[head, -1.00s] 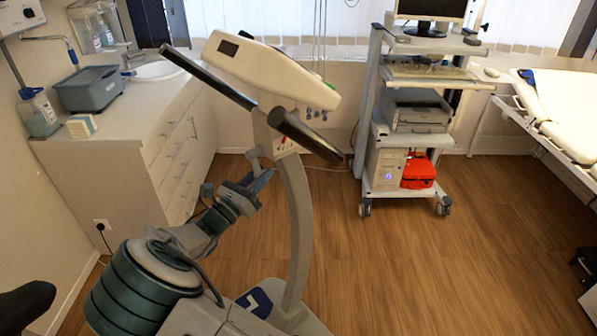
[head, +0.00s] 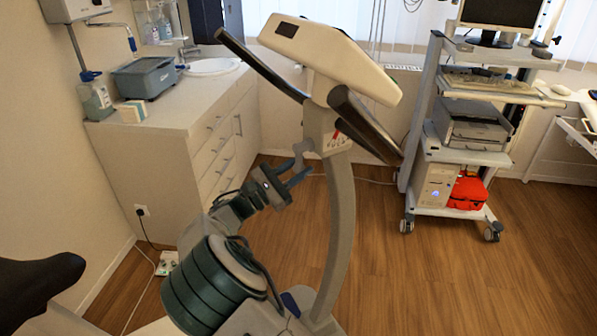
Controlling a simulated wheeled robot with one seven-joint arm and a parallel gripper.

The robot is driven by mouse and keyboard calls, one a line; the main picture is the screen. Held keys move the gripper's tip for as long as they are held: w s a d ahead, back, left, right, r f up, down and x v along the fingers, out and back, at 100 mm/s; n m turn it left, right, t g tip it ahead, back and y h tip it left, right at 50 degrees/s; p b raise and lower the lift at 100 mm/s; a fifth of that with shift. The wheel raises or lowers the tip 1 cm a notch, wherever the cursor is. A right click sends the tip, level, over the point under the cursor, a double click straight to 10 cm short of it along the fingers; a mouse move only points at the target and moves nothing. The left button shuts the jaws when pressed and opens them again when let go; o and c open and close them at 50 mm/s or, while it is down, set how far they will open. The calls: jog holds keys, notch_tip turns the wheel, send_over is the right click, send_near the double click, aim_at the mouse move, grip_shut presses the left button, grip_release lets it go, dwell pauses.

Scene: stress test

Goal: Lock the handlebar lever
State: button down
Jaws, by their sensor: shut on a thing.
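An exercise bike stands in front of me, with a cream console (head: 330,60) and dark handlebars (head: 262,66) on top of a curved grey post (head: 340,220). A small grey lever (head: 303,152) sticks out on the left side of the post, just below the handlebars. My gripper (head: 294,174) is at this lever, with its fingers shut on the lever's lower end. The exact contact is small and partly hidden by the fingers. A small red part (head: 337,134) shows on the post head, right of the lever.
A white cabinet with a sink (head: 213,67) stands at the left. A wheeled cart (head: 465,155) with a printer and red case is at the right. A dark saddle (head: 40,285) is at the lower left. Open wooden floor (head: 430,280) lies right of the bike.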

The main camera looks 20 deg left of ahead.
jog(key=shift+a+r, duration=0.1)
jog(key=shift+r, duration=0.05)
jog(key=c, duration=1.2)
grip_release()
jog(key=shift+o, duration=0.2)
jog(key=shift+f, duration=0.2)
jog(key=shift+s+a+f, duration=0.15)
jog(key=shift+s+a, duration=0.1)
jog(key=shift+s, duration=0.05)
jog(key=b+v, duration=0.2)
jog(key=v, duration=1.1)
